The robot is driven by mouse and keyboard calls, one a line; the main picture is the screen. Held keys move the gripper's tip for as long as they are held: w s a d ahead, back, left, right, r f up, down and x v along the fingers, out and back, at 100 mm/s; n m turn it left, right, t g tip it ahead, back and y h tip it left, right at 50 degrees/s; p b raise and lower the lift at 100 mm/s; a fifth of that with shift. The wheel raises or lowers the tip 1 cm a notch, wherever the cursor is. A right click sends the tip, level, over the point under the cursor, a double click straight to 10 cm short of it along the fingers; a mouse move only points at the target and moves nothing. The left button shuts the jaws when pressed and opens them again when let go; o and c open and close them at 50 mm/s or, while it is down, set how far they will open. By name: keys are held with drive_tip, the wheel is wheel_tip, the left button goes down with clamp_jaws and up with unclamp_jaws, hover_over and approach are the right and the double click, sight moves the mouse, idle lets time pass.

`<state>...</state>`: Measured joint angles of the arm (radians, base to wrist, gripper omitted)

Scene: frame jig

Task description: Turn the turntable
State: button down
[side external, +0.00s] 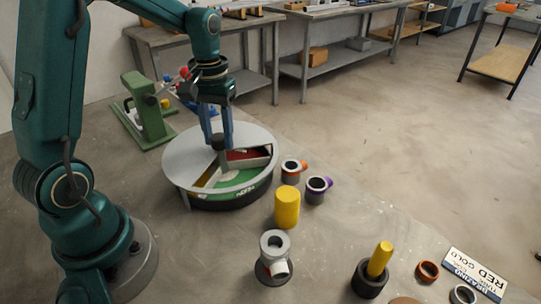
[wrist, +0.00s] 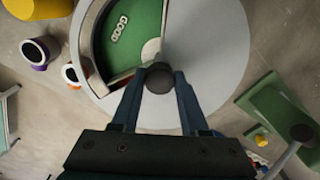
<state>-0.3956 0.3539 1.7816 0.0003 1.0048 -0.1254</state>
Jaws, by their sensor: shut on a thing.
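The turntable (side external: 188,152) stands on the floor-like surface, a round body under a grey cover with a wedge-shaped opening. Through the opening show a green sector (side external: 238,179) with a white label, a red sector (side external: 245,154) and a little yellow. In the wrist view the grey cover (wrist: 215,50) fills the right of the disc, and the green sector (wrist: 140,35) reads "GOOD". A dark round knob (wrist: 159,79) rises near the middle. My gripper (wrist: 159,86) points down with its blue fingers shut on the knob, one on each side; it also shows in the side view (side external: 218,138).
A yellow cylinder (side external: 287,207) and pipe fittings with orange (side external: 291,170) and purple (side external: 316,190) ends stand close right of the turntable. A grey fitting (side external: 274,255) is in front. A green stand (side external: 147,118) is behind left. A lettered sign (side external: 474,277) lies front right.

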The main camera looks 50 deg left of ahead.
drive_tip(key=shift+n, duration=0.4)
drive_tip(key=n, duration=0.4)
drive_tip(key=shift+n, duration=0.4)
drive_tip(key=n, duration=1.2)
drive_tip(key=shift+w+n, duration=0.1)
drive_tip(key=shift+n, duration=0.2)
drive_tip(key=n, duration=0.5)
drive_tip(key=shift+n, duration=0.4)
drive_tip(key=shift+c, duration=2.1)
unclamp_jaws()
drive_tip(key=shift+r, duration=2.6)
